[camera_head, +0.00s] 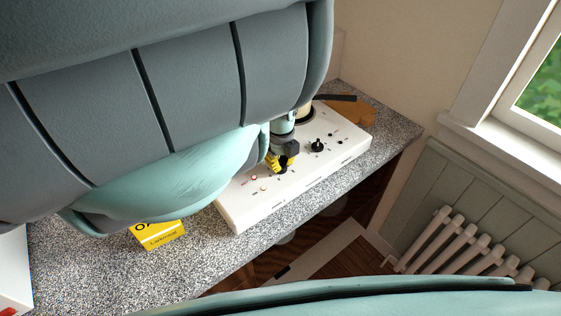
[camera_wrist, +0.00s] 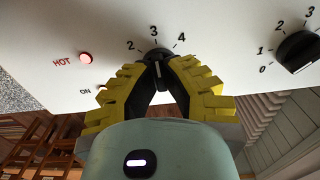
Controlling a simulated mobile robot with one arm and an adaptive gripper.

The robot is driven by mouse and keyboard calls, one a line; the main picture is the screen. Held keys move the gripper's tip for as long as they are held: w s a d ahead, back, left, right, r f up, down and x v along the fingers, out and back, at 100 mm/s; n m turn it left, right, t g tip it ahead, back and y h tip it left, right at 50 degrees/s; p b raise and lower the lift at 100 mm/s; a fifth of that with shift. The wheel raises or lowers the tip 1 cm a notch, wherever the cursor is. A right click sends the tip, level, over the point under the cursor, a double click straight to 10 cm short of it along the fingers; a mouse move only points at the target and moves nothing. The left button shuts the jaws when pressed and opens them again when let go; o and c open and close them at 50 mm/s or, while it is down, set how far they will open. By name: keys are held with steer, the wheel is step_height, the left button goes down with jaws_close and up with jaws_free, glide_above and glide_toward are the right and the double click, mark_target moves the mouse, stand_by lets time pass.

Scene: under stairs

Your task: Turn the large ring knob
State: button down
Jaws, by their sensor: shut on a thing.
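A white appliance with a control panel (camera_head: 243,210) lies on the speckled counter. In the wrist view its white face (camera_wrist: 210,30) carries a black knob (camera_wrist: 158,58) with the numbers 2, 3 and 4 visible around it. My gripper (camera_wrist: 157,82) has its yellow-padded fingers shut on this knob, one on each side, hiding its lower part and the rest of its scale. A second black knob (camera_wrist: 300,48) stands free to the right; it also shows in the head view (camera_head: 317,146). My gripper (camera_head: 282,165) reaches the panel there too. I cannot read which knob is for the large ring.
A red light marked HOT (camera_wrist: 86,57) glows left of the held knob. A yellow box (camera_head: 160,235) sits on the speckled counter (camera_head: 95,262) left of the appliance. A brown object (camera_head: 360,112) and a dark handle (camera_head: 337,97) are behind. A radiator (camera_head: 455,240) and window are at right.

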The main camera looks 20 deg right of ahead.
steer(key=shift+a+f+n+b, duration=0.1)
steer(key=shift+n+b, duration=0.85)
steer(key=shift+n, duration=0.25)
steer(key=n, duration=0.3)
steer(key=shift+n+b, duration=0.35)
steer(key=shift+n, duration=0.05)
steer(key=n, duration=0.8)
steer(key=n+b, duration=0.1)
steer(key=n, duration=0.5)
steer(key=n+b, duration=0.1)
steer(key=n, duration=0.5)
steer(key=shift+n+b, duration=0.3)
steer(key=shift+b, duration=0.1)
